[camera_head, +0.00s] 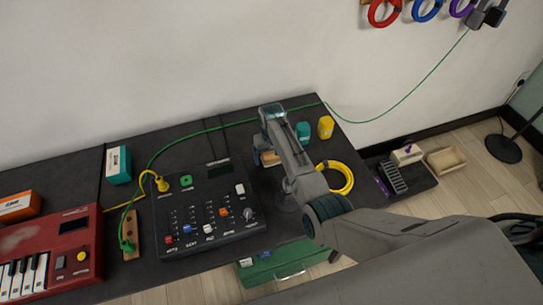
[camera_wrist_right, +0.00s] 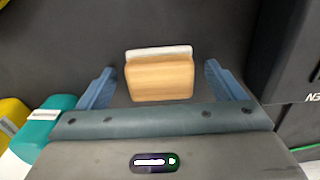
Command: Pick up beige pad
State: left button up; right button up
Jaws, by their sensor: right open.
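The beige pad (camera_wrist_right: 160,78) is a tan, wood-coloured block with a whitish strip along its far edge. In the right wrist view it lies on the dark table, between the two blue fingers of my right gripper (camera_wrist_right: 159,68), with a gap on each side. In the head view the pad (camera_head: 270,158) is mostly hidden by my right gripper (camera_head: 264,153), which is open above it. My left gripper is not in view.
A black mixer panel (camera_head: 211,209) stands just left of my right gripper. Teal (camera_head: 303,132) and yellow (camera_head: 326,127) containers and a yellow cable coil (camera_head: 338,178) are to its right. A green cable (camera_head: 236,124) runs along the back.

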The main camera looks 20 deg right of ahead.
aim_at(271, 154)
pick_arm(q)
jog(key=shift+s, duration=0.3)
pick_arm(e)
jog(key=shift+f, duration=0.2)
jog(key=shift+c, duration=0.2)
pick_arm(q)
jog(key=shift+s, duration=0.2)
pick_arm(e)
jog(key=c, duration=1)
jog(key=shift+r, duration=0.1)
jog(key=shift+c, duration=0.2)
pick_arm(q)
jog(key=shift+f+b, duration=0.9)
pick_arm(e)
notch_tip(271, 154, up, 10)
